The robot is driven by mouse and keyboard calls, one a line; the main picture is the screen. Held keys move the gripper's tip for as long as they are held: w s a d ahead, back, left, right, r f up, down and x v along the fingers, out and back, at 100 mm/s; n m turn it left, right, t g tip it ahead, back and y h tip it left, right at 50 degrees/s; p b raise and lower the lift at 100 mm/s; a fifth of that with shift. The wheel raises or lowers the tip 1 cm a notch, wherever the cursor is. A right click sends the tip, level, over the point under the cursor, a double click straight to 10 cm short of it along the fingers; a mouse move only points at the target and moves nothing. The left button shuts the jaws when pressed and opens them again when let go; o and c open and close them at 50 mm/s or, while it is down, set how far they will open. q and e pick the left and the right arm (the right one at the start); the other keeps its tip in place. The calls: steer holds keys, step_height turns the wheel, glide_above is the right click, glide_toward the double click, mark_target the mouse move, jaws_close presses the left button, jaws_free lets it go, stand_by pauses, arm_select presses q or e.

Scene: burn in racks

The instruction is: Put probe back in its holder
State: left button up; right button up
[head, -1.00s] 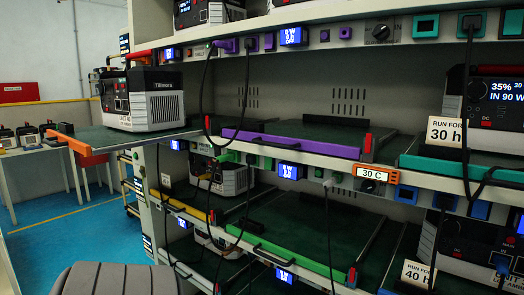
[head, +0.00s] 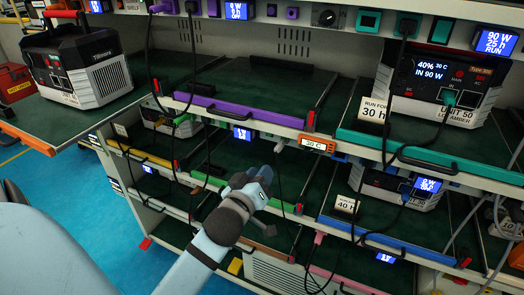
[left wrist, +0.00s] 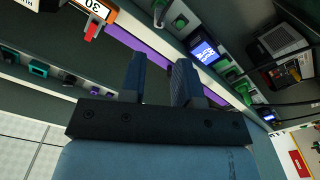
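My left gripper (head: 264,176) reaches up from the bottom of the head view, in front of the middle shelf bay. In the left wrist view its two blue fingers (left wrist: 160,80) stand apart, with nothing between them. An orange 30 C display (head: 316,144) is on the shelf edge above and right of the gripper; its corner also shows in the left wrist view (left wrist: 98,10). A thin dark cord hangs near this display, beside the gripper. I cannot make out the probe or its holder for certain. My right gripper is out of view.
A purple-edged tray (head: 236,115) above the gripper is empty. A Unit 50 device (head: 440,85) stands on the right tray, and another device (head: 80,70) is on the left tray. Several cables hang across the shelf fronts. A green-edged tray (head: 235,198) lies close to the gripper.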

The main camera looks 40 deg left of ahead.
mark_target(276, 152)
arm_select(q)
steer(key=p+x, duration=0.2)
steer(key=x, duration=1)
steer(key=shift+w, duration=0.4)
jaws_close()
